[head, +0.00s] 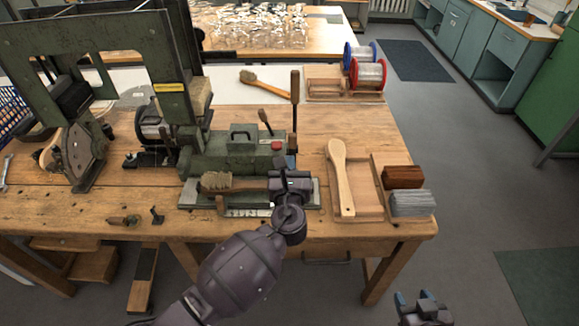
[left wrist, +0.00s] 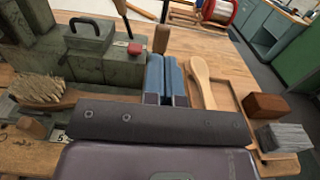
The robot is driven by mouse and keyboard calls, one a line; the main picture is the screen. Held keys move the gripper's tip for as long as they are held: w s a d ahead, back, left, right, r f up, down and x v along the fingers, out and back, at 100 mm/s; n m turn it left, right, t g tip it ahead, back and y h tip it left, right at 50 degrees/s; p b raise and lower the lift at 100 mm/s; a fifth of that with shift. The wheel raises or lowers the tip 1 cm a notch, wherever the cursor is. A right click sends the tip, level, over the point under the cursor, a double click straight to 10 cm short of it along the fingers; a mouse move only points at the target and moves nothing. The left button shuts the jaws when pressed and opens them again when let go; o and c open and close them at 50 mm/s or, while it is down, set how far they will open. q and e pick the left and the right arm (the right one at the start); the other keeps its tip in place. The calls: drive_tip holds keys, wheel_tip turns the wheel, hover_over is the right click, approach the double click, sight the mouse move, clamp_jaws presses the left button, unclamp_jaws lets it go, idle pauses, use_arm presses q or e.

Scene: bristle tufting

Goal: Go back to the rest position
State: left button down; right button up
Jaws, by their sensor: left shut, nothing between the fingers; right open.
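My left gripper (head: 290,181) is over the front of the green machine, at the right end of its base. In the left wrist view its blue fingers (left wrist: 166,80) are shut together with nothing between them. A bristled brush (head: 222,183) lies on the machine's front plate, left of the gripper; it also shows in the left wrist view (left wrist: 38,89). My right gripper (head: 414,299) is open and empty, low at the bottom right, off the bench's front edge and above the floor.
The green machine (head: 235,150) has an upright lever (head: 295,92). Right of my left gripper, a wooden paddle (head: 341,180) lies on a tray (head: 370,207) beside brown (head: 402,177) and grey (head: 412,204) bristle bundles. Wire spools (head: 367,74) stand behind. Floor at right is clear.

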use_arm(q)
drive_tip(key=shift+s, duration=0.45)
